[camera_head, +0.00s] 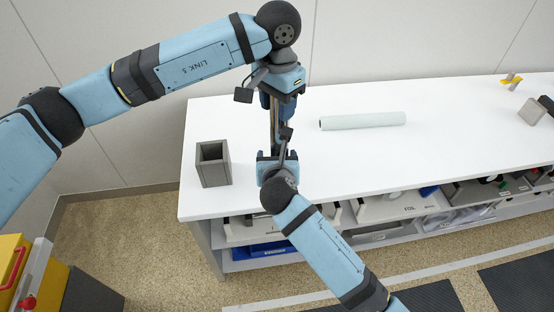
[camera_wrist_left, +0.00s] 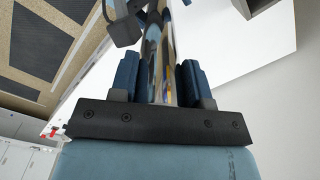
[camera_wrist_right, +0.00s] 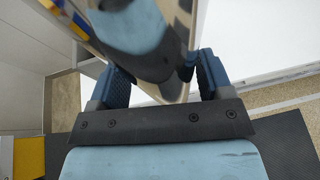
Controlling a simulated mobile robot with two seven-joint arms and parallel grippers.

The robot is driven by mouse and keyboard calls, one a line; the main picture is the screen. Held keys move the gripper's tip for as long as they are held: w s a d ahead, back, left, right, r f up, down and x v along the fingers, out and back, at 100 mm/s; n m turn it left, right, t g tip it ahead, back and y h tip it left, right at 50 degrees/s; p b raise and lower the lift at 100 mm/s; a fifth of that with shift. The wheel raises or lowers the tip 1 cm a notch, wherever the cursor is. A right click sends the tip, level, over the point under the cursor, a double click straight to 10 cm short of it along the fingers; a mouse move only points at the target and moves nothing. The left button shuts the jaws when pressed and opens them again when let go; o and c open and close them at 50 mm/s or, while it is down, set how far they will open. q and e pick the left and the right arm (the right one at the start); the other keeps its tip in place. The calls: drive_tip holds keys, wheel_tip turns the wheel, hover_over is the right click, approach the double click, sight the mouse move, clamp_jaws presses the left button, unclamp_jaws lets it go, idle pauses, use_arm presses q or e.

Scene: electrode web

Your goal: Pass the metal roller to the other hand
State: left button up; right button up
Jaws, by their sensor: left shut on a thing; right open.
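The metal roller (camera_head: 275,122) is a shiny, mirror-like bar held upright above the white table. My left gripper (camera_head: 272,97) is shut on its upper part. In the left wrist view the roller (camera_wrist_left: 167,60) runs between the two blue fingers (camera_wrist_left: 160,78). My right gripper (camera_head: 277,156) is open at the roller's lower part. In the right wrist view the roller (camera_wrist_right: 150,45) lies between the spread fingers (camera_wrist_right: 163,78), close to the right finger; I cannot tell whether they touch. The roller's lower end is hidden in the head view.
On the white table (camera_head: 440,140), a grey open-topped square holder (camera_head: 213,165) stands left of the grippers. A pale roll (camera_head: 362,121) lies to the right. A grey block (camera_head: 532,110) sits at the far right. Shelves with bins are under the table.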

drive_tip(key=c, duration=1.1)
use_arm(q)
drive_tip(key=o, duration=1)
use_arm(e)
drive_tip(key=shift+r, duration=0.1)
drive_tip(key=shift+c, duration=1.3)
use_arm(q)
drive_tip(key=shift+r, duration=0.15)
